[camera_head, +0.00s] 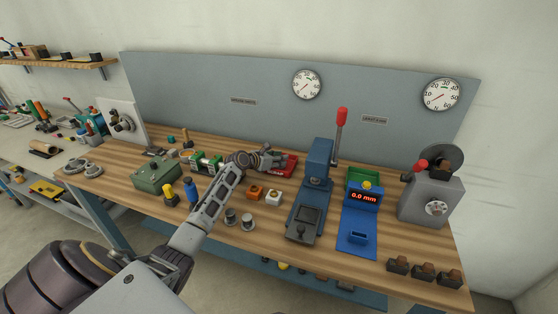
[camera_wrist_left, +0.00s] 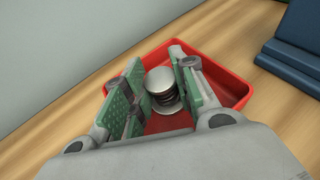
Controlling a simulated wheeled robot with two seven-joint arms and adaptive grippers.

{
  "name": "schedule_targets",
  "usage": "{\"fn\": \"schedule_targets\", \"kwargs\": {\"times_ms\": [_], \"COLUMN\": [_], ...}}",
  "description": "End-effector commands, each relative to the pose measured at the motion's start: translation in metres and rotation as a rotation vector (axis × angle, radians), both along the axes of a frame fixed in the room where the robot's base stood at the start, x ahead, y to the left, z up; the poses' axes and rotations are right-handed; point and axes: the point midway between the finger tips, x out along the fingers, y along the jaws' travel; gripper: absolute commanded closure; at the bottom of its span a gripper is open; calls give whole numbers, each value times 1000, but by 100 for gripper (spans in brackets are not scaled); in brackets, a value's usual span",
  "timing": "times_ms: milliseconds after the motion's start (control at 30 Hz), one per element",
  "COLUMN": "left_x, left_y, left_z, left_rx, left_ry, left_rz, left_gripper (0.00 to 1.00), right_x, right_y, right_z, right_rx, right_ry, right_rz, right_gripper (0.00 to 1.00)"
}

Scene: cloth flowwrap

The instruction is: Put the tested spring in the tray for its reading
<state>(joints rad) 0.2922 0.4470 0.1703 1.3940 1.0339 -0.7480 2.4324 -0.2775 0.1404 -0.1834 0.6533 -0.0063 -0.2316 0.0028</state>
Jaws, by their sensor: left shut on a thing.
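My left gripper (camera_head: 273,160) is shut on a spring (camera_wrist_left: 162,88), a dark coil between round metal end caps. In the left wrist view the gripper (camera_wrist_left: 160,85) shows its green-padded fingers on either side of the spring. The spring stands roughly upright within the outline of the red tray (camera_wrist_left: 222,76); I cannot tell if it touches the floor. In the head view the red tray (camera_head: 291,165) sits on the bench just beyond the gripper, which hides part of it and the spring. My right gripper is not in view.
A blue press (camera_head: 317,165) with a red-knobbed lever stands right of the red tray. Beside it are a blue gauge reading 0.0 mm (camera_head: 363,197) and a green tray (camera_head: 358,176). Orange (camera_head: 254,192) and white (camera_head: 273,198) blocks lie nearer me.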

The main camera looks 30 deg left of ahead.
Motion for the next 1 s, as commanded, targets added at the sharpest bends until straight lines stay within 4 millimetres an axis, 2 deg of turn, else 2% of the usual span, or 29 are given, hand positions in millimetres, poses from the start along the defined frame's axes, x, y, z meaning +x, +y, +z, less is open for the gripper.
{"fn": "schedule_targets", "kwargs": {"times_ms": [333,367,500,767,1000], "left_x": [0,0,0,0,-1], "left_y": [0,0,0,0,0], "left_z": [-1,-1,-1,-1,1], "left_rx": [0,0,0,0,1], "left_ry": [-1,0,0,0,0], "left_rz": [0,0,0,0,0], "left_gripper": [99,70,52,51,51], "right_x": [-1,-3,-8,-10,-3], "right_y": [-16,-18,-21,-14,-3], "right_z": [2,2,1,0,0], "right_rx": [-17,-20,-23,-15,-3], "right_ry": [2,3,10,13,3], "right_rz": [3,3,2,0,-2], "right_gripper": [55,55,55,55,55]}}
